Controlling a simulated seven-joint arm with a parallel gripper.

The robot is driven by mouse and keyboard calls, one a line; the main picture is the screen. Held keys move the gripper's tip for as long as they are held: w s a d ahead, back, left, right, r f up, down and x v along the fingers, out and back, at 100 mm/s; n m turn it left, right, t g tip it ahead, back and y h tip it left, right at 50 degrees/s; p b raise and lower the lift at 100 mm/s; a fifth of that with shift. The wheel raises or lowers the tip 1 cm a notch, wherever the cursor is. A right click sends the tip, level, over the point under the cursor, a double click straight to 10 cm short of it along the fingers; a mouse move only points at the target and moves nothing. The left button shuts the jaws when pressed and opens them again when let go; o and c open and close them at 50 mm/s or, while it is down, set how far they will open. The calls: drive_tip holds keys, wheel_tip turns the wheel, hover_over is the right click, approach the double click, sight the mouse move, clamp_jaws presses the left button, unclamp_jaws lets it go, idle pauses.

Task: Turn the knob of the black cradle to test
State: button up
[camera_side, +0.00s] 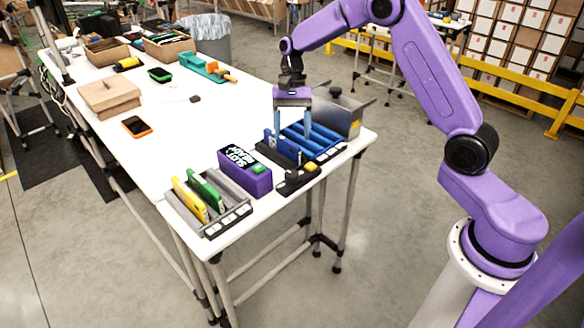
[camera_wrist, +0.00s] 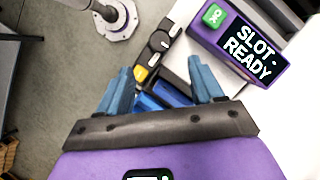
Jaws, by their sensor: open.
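The black cradle (camera_side: 297,182) is at the near right part of the table, a low dark block with a raised knob (camera_side: 292,175) and a yellow mark. It also shows in the wrist view as a dark strip with round and yellow parts (camera_wrist: 160,43); which way the knob points is too small to tell. My gripper (camera_side: 292,132) is open, fingers pointing down, just behind the black cradle and over a blue slotted rack (camera_side: 325,138). In the wrist view its two blue fingers (camera_wrist: 162,80) stand apart, with blue rack parts below and between them. Contact with the rack is unclear.
A purple box (camera_side: 245,175) reading "SLOT READY" stands left of the black cradle. A grey rack (camera_side: 225,215) with yellow and green cards is at the front. A metal bin (camera_side: 340,112) stands behind the blue rack. The table middle is mostly clear.

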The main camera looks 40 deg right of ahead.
sight(292, 173)
drive_tip(key=x, duration=1)
drive_tip(key=shift+s+a+f, duration=0.1)
drive_tip(key=shift+f, duration=0.15)
drive_tip(key=c, duration=1.1)
drive_tip(key=shift+o, duration=0.2)
drive_tip(key=shift+n, duration=0.3)
drive_tip(key=n+h, duration=0.1)
drive_tip(key=n, duration=0.2)
drive_tip(key=shift+a+n+g, duration=0.1)
drive_tip(key=shift+n+g, duration=0.2)
drive_tip(key=shift+g, duration=0.1)
drive_tip(key=shift+a+n+h, duration=0.1)
drive_tip(key=shift+n+h, duration=0.9)
drive_tip(key=shift+n, duration=1.3)
